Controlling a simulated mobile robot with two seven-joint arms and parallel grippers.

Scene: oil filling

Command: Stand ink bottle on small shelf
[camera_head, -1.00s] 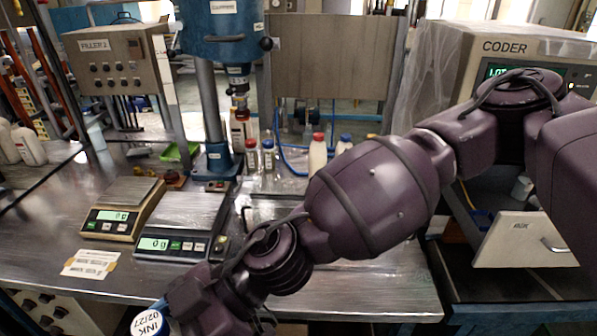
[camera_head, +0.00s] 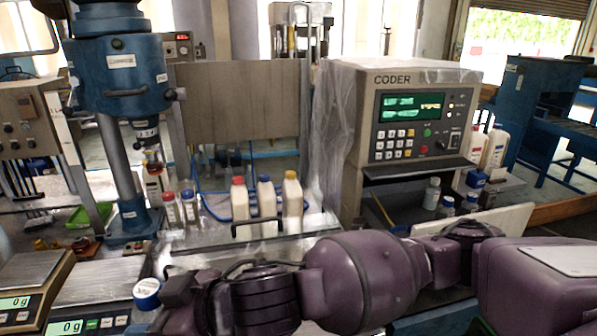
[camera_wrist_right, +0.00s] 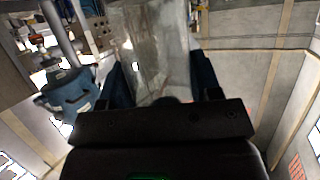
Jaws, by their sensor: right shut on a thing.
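The ink bottle (camera_head: 147,292) shows in the head view as a white-topped, blue-rimmed cap at the end of my right arm; its body is hidden there. My right gripper (camera_head: 172,294) is shut on it, above the front of the bench beside the scales. In the right wrist view a translucent bottle body (camera_wrist_right: 158,50) sits between the two fingers of the right gripper (camera_wrist_right: 163,80). I cannot tell for sure which surface is the small shelf; an open bay with bottles lies under the coder (camera_head: 410,190). My left gripper is out of view.
Several capped bottles (camera_head: 265,205) stand on the bench behind my right arm. Small bottles (camera_head: 432,193) stand under the coder, behind a pale panel (camera_head: 500,222). A blue filler column (camera_head: 120,170) and two scales (camera_head: 30,280) are at left.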

